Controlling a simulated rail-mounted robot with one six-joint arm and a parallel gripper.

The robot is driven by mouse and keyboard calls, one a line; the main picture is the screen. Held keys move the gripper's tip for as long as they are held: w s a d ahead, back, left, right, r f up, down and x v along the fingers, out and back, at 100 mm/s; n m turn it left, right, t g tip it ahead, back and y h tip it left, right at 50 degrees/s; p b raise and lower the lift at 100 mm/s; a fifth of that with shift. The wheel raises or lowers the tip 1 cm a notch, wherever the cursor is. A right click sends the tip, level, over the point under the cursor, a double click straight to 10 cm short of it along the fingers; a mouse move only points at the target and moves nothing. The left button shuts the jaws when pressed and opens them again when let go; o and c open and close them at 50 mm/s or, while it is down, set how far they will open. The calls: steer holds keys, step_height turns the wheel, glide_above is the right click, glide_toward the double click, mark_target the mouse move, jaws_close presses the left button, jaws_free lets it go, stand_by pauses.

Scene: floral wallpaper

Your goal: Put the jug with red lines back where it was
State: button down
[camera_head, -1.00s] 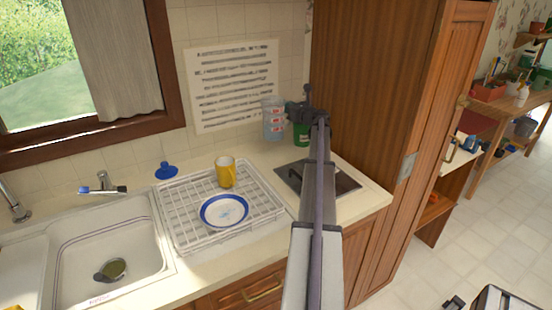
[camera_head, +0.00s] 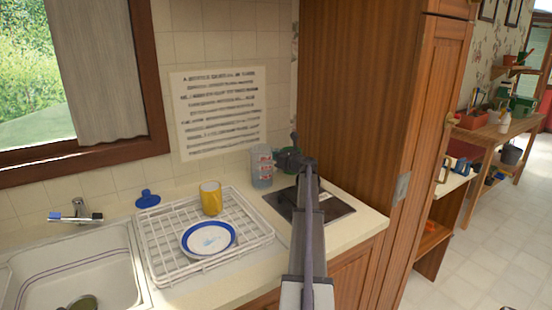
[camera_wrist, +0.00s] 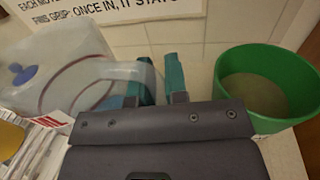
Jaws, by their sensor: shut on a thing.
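The jug with red lines (camera_head: 262,168) is clear plastic with red marks and stands upright at the back of the counter, beside the wall notice. In the wrist view the jug (camera_wrist: 75,60) fills the left side, with its handle toward my gripper. My gripper (camera_wrist: 155,80) has its teal fingers shut on the jug's handle. In the head view my gripper (camera_head: 278,160) is just right of the jug, partly hidden by my wrist. I cannot tell whether the jug's base touches the counter.
A green pot (camera_wrist: 268,85) is close on the gripper's right. A white dish rack (camera_head: 165,240) holds a yellow mug (camera_head: 211,198) and a blue-rimmed plate (camera_head: 208,239). A dark panel (camera_head: 310,203) lies in the counter. A tall wooden cabinet (camera_head: 360,90) stands to the right.

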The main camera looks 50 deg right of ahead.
steer(key=c, duration=1.1)
jaws_free()
steer(key=shift+f, duration=0.1)
steer(key=shift+c, duration=0.2)
steer(key=shift+f, duration=0.1)
steer(key=s+a, duration=0.1)
steer(key=s, duration=0.9)
steer(key=shift+s+a+r, duration=0.2)
steer(key=shift+s+r, duration=0.05)
steer(key=shift+s, duration=0.15)
